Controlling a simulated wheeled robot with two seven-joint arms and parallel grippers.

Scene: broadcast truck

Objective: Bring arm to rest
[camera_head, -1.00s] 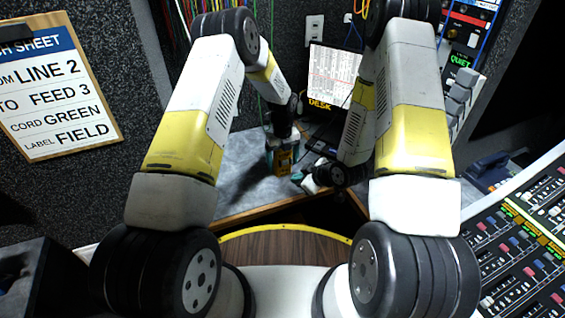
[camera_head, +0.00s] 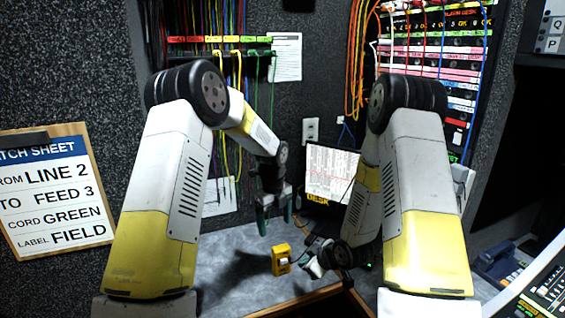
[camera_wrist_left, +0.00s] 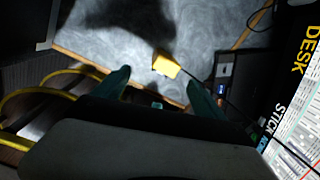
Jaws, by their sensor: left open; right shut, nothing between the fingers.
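My left gripper (camera_head: 275,222) is open and empty, raised above the grey desk and pointing down. In the left wrist view its two teal fingertips (camera_wrist_left: 155,88) stand apart, with a yellow device (camera_wrist_left: 165,65) on the desk beyond them. In the head view the yellow device (camera_head: 281,260) stands on the desk just below and right of the left gripper, apart from it. My right gripper (camera_head: 311,266) is low over the desk, right of the yellow device. It is shut with nothing held.
A patch sheet (camera_head: 55,195) on a clipboard hangs at left. Coloured cords hang on the back wall near a patch bay (camera_head: 430,70). A desk screen (camera_head: 330,173) stands behind the right arm. A blue telephone-like item (camera_head: 500,262) sits at right. The desk's left part (camera_head: 230,265) is clear.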

